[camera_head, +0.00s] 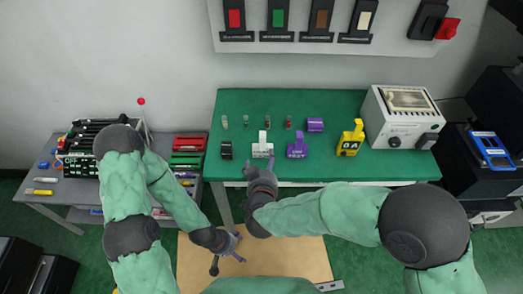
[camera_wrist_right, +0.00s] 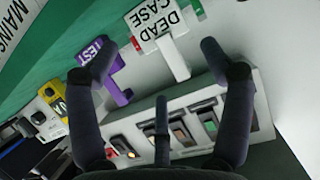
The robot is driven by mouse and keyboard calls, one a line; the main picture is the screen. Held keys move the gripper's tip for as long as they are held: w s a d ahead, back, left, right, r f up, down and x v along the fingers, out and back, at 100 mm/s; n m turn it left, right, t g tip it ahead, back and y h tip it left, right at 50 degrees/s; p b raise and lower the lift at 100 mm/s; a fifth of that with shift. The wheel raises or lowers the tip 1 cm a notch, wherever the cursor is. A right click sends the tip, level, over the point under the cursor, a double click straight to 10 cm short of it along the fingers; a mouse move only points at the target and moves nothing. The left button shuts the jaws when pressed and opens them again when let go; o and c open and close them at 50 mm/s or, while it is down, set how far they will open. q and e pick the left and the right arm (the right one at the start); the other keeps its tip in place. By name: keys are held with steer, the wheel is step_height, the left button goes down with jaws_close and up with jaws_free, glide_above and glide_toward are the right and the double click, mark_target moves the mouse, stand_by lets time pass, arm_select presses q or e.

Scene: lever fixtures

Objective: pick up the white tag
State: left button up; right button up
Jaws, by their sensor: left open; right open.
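The white tag (camera_head: 263,149) stands at the front of the green table (camera_head: 350,171), between a black tag (camera_head: 226,150) and a purple tag (camera_head: 297,147). In the right wrist view the white tag (camera_wrist_right: 157,25) reads "DEAD CASE", and its stem rises between the spread fingers. My right gripper (camera_head: 257,168) is open just in front of the tag; it also shows in the wrist view (camera_wrist_right: 155,62). I see no grip on the tag. My left gripper (camera_head: 228,252) is open and empty over the tan board, low and left of the right one.
A yellow tag (camera_head: 350,138) and a grey device (camera_head: 402,117) stand to the right on the table. A wall panel (camera_head: 330,42) hangs above. A grey side table (camera_head: 72,190) holds tools at left.

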mark_target(262, 150)
steer(key=x, duration=0.2)
steer(key=shift+w+f+b, duration=0.2)
steer(key=shift+w+b, duration=0.05)
steer(key=shift+b, duration=0.1)
steer(key=b+x, duration=0.2)
steer(key=x, duration=0.2)
steer(key=shift+a+r, duration=0.1)
steer(key=shift+a, duration=0.05)
steer(key=shift+w+b, duration=0.3)
steer(key=shift+w, duration=0.35)
steer(key=shift+c, duration=0.2)
steer(key=c, duration=1.1)
